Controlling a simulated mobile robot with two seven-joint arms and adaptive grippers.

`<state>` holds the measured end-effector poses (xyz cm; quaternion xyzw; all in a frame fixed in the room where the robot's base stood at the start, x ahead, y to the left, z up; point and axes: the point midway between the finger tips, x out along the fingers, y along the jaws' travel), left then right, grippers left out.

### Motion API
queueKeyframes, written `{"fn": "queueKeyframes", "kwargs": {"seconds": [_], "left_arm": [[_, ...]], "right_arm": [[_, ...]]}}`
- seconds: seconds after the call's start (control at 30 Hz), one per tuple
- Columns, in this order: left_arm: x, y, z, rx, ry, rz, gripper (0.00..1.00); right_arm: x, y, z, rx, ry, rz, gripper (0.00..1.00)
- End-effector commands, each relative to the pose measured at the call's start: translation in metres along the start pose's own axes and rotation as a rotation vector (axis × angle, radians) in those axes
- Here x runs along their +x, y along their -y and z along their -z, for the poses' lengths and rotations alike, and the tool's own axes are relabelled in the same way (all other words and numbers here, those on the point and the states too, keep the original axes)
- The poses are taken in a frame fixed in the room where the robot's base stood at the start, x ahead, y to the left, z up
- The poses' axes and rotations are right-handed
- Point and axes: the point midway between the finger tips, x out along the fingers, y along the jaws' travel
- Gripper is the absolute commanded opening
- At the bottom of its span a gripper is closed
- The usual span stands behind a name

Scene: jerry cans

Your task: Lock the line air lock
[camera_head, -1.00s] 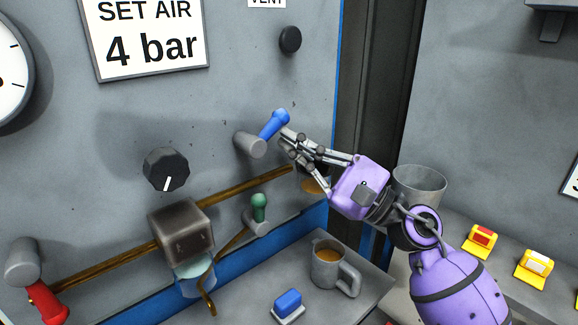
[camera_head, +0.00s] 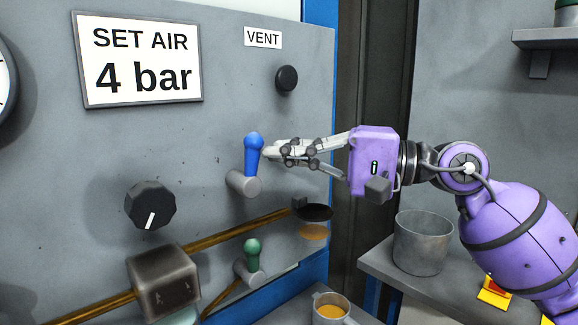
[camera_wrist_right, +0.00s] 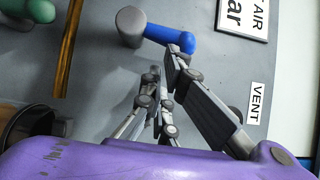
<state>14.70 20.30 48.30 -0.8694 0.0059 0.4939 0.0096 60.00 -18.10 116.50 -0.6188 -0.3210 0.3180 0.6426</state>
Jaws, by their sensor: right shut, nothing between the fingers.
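A blue lever (camera_head: 253,155) on a grey round pivot (camera_head: 244,183) is on the grey panel in the head view. Its handle points up, leaning slightly right. My right gripper (camera_head: 270,152) is shut and empty, with its fingertips at the right side of the blue handle. In the right wrist view the blue lever (camera_wrist_right: 170,37) lies just beyond the finger ends (camera_wrist_right: 165,65), touching or very close. No label for the air lock is readable. My left gripper is out of view.
A green lever (camera_head: 252,256), a black knob (camera_head: 150,205), a black button (camera_head: 286,79) under a VENT label (camera_head: 263,37), and a brown pipe (camera_head: 225,233) with a metal block (camera_head: 163,280) are on the panel. A mug (camera_head: 330,308) and a metal pot (camera_head: 421,243) stand below.

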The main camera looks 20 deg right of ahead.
Motion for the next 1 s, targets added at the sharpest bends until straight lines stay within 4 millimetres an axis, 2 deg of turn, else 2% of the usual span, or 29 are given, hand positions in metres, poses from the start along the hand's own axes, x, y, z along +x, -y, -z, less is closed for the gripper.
{"fn": "queueKeyframes", "kwargs": {"seconds": [0.3, 0.8, 1.0], "left_arm": [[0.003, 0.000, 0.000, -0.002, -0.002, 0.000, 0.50], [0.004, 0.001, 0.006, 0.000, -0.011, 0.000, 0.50], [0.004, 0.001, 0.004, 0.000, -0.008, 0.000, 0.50]], "right_arm": [[0.002, 0.004, -0.003, -0.065, 0.000, -0.045, 0.00], [0.002, 0.005, -0.003, -0.070, 0.000, -0.047, 0.00], [-0.015, 0.005, -0.002, -0.066, -0.002, -0.047, 0.00]]}}
